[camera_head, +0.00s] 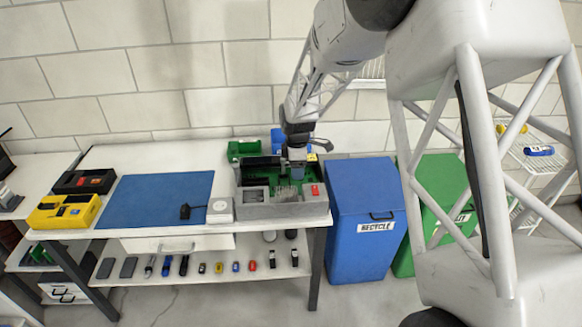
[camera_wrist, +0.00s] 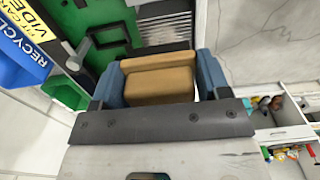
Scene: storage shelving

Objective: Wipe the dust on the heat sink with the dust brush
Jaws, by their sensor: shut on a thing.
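My gripper (camera_head: 297,162) is over the grey case with a green circuit board (camera_head: 290,210) at the right end of the table. In the wrist view its blue fingers (camera_wrist: 160,72) are shut on a tan block, which looks like the dust brush (camera_wrist: 160,86). The bristles are hidden. A pale ribbed part, which looks like the heat sink (camera_wrist: 165,26), shows just beyond the brush, next to the green board (camera_wrist: 112,40). I cannot tell whether brush and heat sink touch, and dust is not clearly visible.
A blue mat (camera_head: 155,199) lies left of the case, with a small black item (camera_head: 186,211) by its corner. Yellow (camera_head: 65,211) and black (camera_head: 84,181) trays stand further left. A green bin (camera_head: 243,147) stands behind the case. A blue recycle bin (camera_head: 365,205) stands right of the table.

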